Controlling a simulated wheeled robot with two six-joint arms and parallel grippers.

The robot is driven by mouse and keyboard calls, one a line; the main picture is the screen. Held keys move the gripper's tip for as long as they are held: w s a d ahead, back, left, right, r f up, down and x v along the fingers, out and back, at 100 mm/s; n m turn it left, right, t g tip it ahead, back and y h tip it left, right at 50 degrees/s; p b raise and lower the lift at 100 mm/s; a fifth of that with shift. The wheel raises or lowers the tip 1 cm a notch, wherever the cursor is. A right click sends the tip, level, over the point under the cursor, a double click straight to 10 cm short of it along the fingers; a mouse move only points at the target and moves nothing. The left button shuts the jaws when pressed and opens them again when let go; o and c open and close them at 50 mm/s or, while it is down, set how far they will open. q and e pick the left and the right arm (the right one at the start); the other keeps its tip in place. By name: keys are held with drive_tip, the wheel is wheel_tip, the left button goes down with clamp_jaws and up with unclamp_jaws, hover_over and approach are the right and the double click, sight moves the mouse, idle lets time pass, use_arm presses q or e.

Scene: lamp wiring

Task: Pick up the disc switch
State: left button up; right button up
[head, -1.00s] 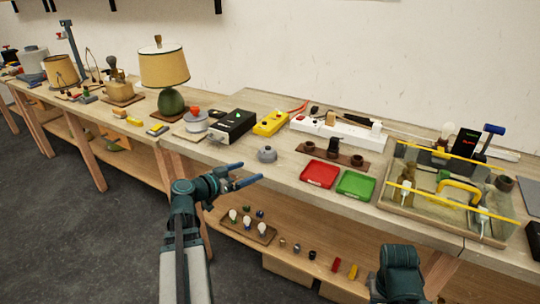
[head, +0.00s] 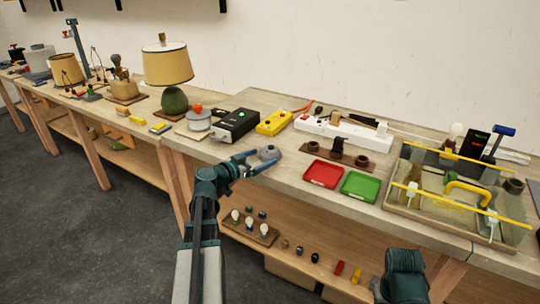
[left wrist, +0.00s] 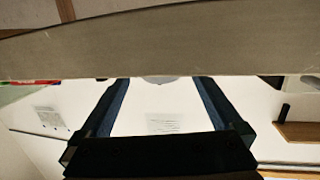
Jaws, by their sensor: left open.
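The disc switch, a small grey round piece with a raised knob (head: 268,152), sits on the bench near its front edge, left of the red tray. My left gripper (head: 265,160) is open, its two fingers reaching over the bench edge on either side of the disc switch or just in front of it. I cannot tell whether they touch it. In the left wrist view, a grey rounded edge, likely the disc switch (left wrist: 158,79), shows between the spread fingers; the rest is hidden. A link of my right arm shows at lower right, but its gripper does not.
A black box with a green light (head: 235,124) and a yellow block (head: 273,122) stand behind. The red tray (head: 323,174), green tray (head: 360,186) and a dark wooden strip with sockets (head: 338,156) lie to the right. A lower shelf (head: 290,231) holds bulbs and small parts.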

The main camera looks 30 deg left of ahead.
sight(270, 152)
use_arm(q)
drive_tip(key=shift+b+x, duration=0.4)
drive_tip(key=shift+x, duration=2.25)
drive_tip(key=shift+a, duration=0.1)
drive_tip(key=c, duration=1.1)
drive_tip(key=shift+r, duration=0.1)
